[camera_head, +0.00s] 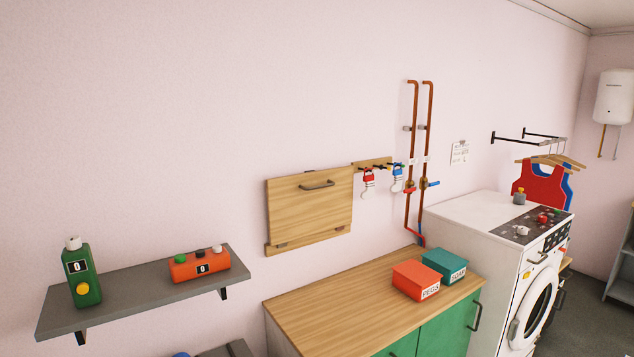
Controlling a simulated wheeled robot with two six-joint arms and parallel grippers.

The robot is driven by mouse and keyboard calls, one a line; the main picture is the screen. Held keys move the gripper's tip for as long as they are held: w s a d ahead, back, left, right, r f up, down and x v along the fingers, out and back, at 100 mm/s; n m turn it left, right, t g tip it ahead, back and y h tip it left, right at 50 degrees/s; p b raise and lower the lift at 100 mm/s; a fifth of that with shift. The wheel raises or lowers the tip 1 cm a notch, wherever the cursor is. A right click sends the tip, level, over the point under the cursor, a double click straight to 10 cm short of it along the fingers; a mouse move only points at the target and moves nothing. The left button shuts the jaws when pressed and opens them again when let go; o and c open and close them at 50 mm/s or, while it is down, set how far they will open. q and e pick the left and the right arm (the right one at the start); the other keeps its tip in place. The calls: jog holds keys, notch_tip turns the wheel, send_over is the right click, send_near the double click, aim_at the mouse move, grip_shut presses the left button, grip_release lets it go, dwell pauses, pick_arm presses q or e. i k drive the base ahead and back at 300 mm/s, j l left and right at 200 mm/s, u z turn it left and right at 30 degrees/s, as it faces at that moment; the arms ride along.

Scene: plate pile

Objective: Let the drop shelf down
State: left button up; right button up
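The drop shelf (310,207) is a light wooden panel on the pink wall. It stands upright, folded against the wall above the left part of the wooden counter. A dark bar handle (317,185) sits near its top edge. Small grey hinges show along its lower edge, and a small dark piece shows at its top edge. Neither of my grippers is in view.
Below is a wooden counter (345,291) with a red PEGS box (416,280) and a teal SOAP box (445,265) at its right. A grey shelf (140,302) juts out at left. Copper pipes and hanging socks are right of the panel. A washing machine (477,222) stands further right.

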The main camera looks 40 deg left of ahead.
aim_at(302, 205)
jog(key=i+j, duration=0.2)
jog(key=j, duration=0.15)
jog(key=i+j+u, duration=0.1)
jog(key=j, duration=0.25)
jog(key=i+j, duration=0.3)
